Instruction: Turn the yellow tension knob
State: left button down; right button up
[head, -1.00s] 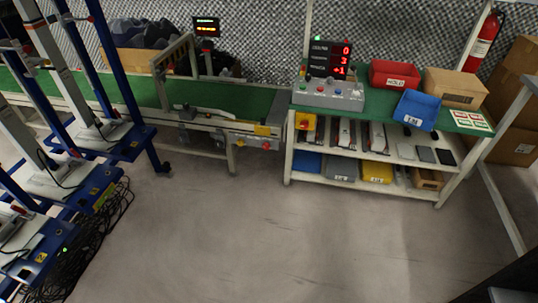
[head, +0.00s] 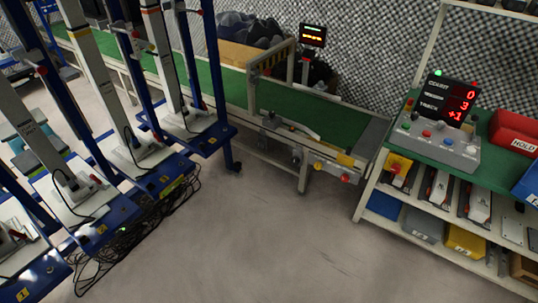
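A conveyor with a green belt (head: 250,93) runs from the upper left to a near end in the middle of the head view. At that end, a yellow piece (head: 345,160) sits on the side of the frame. Below it are a small red round part (head: 345,178) and small yellow spots. They are too small to tell which one is the tension knob. Neither of my grippers is in view.
Blue-framed stands (head: 180,150) fill the left, with black cables (head: 140,235) on the floor. The grey floor (head: 270,240) before the conveyor is clear.

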aim_at(318, 166)
jog(key=u, duration=0.25)
jog(key=i, duration=1.05)
jog(key=z, duration=0.35)
